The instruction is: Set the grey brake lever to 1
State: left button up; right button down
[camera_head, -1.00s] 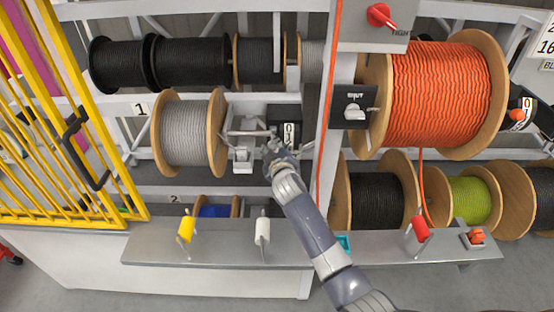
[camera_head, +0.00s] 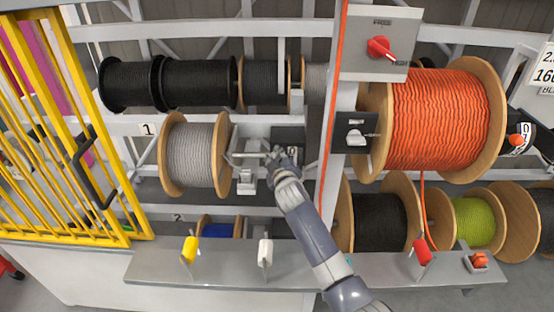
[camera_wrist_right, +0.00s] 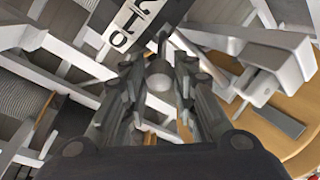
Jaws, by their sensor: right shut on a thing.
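The grey cable reel (camera_head: 195,155) sits on the middle shelf, with a light grey bracket (camera_head: 247,180) at its right side. My right gripper (camera_head: 275,157) is just right of that bracket, in front of a dark plate (camera_head: 290,140) with a white number label. In the right wrist view my gripper (camera_wrist_right: 158,85) is shut on a small round grey knob (camera_wrist_right: 160,82), which I take for the brake lever's end. The number label (camera_wrist_right: 130,20), showing 0, 1 and 2, lies beyond the fingertips. The rest of the lever and its setting are mostly hidden. My left gripper is out of view.
A grey upright (camera_head: 343,100) with an orange cable stands right of my arm. A switch box with a red knob (camera_head: 380,48) and a large orange reel (camera_head: 440,120) are further right. Yellow and white handles (camera_head: 265,252) stand on the front ledge. A yellow gate (camera_head: 60,130) is at left.

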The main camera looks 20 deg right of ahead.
jog(key=c, duration=1.5)
grip_release()
jog(key=shift+w+r, duration=0.1)
jog(key=shift+r, duration=0.25)
jog(key=shift+o, duration=1.1)
jog(key=shift+f, duration=0.25)
jog(key=v, duration=1.2)
